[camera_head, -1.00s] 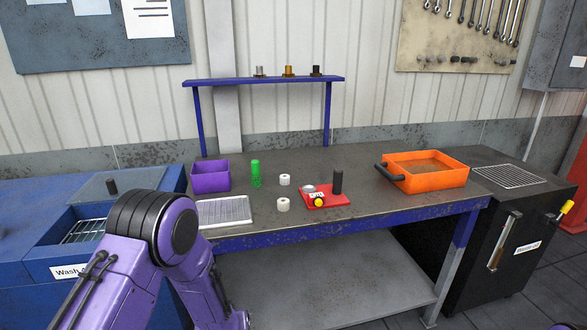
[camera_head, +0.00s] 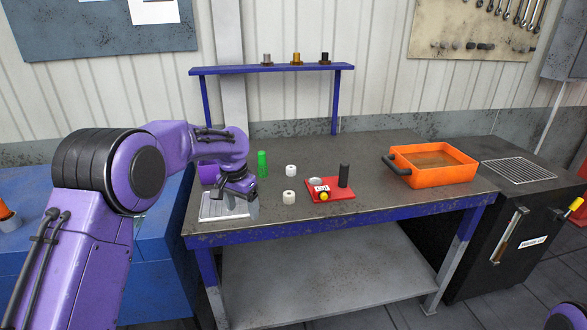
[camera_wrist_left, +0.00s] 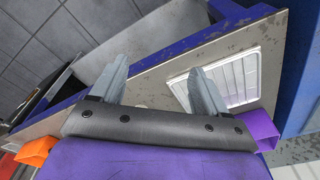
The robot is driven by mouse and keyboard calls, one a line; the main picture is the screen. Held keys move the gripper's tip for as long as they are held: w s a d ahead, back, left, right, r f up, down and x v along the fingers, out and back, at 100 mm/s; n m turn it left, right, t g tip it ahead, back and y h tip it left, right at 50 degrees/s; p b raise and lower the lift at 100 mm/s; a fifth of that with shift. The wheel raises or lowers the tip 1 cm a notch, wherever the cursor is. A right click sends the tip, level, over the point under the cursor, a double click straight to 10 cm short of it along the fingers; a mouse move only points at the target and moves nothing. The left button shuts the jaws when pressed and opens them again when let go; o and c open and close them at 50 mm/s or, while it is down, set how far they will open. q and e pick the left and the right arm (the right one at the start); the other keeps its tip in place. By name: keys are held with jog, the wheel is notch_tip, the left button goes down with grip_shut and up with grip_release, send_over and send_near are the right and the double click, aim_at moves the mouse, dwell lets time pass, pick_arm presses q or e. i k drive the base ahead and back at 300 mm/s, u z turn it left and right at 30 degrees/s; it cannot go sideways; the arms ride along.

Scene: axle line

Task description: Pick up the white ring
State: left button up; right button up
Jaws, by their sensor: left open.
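Two white rings stand on the workbench in the head view: a rear one (camera_head: 291,170) and a front one (camera_head: 289,197). They look alike, and I cannot tell which is meant. My left gripper (camera_head: 240,207) is open and empty over the white ribbed tray (camera_head: 214,213), to the left of both rings and apart from them.
A green cylinder (camera_head: 262,164) stands behind the gripper, near a partly hidden purple bin (camera_head: 208,173). An orange bin (camera_head: 447,174) sits at the bench's right.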

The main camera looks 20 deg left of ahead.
aim_at(291, 170)
jog(key=i, duration=1.4)
